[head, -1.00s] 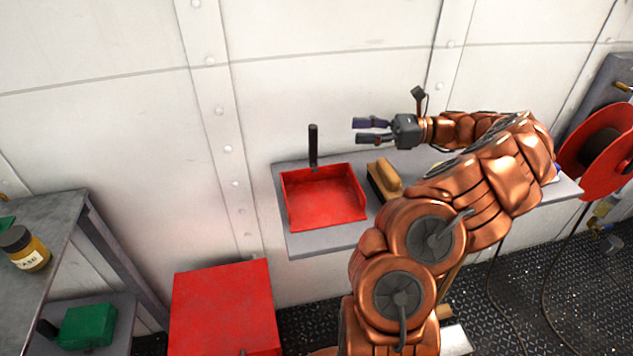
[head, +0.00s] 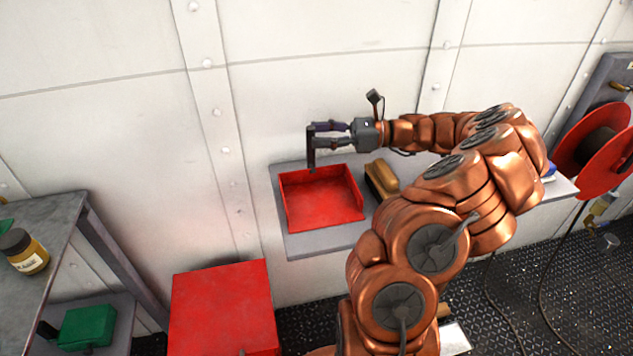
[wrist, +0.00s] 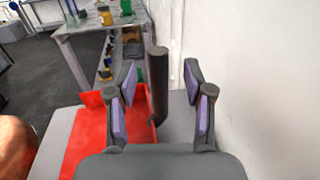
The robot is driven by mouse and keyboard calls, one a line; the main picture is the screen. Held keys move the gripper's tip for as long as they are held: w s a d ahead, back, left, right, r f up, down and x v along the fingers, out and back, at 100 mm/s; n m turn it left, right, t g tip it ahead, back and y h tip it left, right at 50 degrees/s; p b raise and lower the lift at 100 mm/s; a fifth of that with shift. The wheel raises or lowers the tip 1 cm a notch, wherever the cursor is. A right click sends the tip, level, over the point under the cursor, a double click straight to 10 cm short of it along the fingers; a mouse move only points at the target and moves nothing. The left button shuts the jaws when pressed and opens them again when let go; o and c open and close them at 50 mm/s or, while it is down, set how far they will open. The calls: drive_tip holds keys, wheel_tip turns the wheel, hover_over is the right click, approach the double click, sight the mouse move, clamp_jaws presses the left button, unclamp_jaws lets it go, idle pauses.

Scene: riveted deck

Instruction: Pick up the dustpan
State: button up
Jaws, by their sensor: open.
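The red dustpan (head: 322,200) lies on a grey wall shelf, with its dark upright handle (head: 311,150) at the back edge by the wall. My gripper (head: 312,134) is at the upper part of the handle, coming from the right. In the wrist view the handle (wrist: 160,85) stands between the two purple-padded fingers of my gripper (wrist: 160,105). The fingers are open, with a gap showing on both sides of the handle. The red pan (wrist: 88,140) shows below and left of the fingers.
A brush with a tan wooden back (head: 382,178) lies on the grey shelf (head: 310,243) just right of the dustpan. The white riveted wall (head: 300,60) is close behind. A red box (head: 223,305) stands below left, and a grey table (head: 45,225) is at the left.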

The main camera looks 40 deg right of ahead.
drive_tip(key=shift+x, duration=1.35)
clamp_jaws()
